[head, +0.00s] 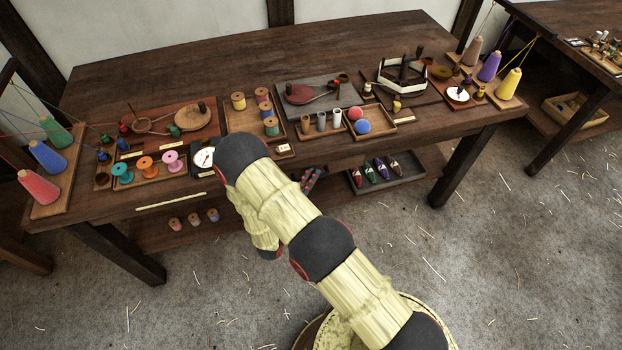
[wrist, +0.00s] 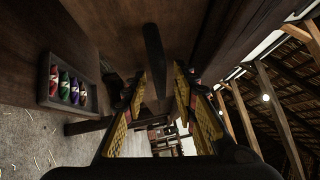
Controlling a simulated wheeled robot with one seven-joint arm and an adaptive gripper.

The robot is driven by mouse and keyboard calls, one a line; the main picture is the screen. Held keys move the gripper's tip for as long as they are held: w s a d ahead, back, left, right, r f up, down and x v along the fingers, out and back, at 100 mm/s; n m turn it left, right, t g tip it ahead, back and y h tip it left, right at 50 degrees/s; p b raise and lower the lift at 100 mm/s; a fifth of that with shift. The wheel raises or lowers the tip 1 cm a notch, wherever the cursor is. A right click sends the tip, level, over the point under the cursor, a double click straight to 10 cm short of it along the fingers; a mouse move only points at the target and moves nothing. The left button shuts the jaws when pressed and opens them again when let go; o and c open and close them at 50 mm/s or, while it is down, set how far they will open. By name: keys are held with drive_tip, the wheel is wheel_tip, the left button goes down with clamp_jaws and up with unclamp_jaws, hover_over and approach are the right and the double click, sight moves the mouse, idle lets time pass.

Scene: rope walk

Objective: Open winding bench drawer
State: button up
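The winding bench (head: 250,55) is a long dark wooden bench crowded with spools and tools in the head view. My arm covers the middle of its front, and I cannot make out the drawer's front there. A small part of my gripper (head: 313,179) shows beside my arm, under the bench's front edge. In the wrist view my gripper (wrist: 160,85) has its two yellow and black fingers apart. A dark bar (wrist: 153,50) shows between and beyond them, close to dark wood. I cannot tell whether it is the drawer's handle or whether the fingers touch it.
A tray of several coloured shuttles (head: 408,177) stands on the low shelf right of my arm; it also shows in the wrist view (wrist: 54,100). Cones of yarn (head: 42,188) stand at the bench's left end. The grey floor (head: 500,250) in front is open, with loose straw.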

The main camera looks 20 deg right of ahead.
drive_tip(key=shift+c, duration=1.1)
clamp_jaws()
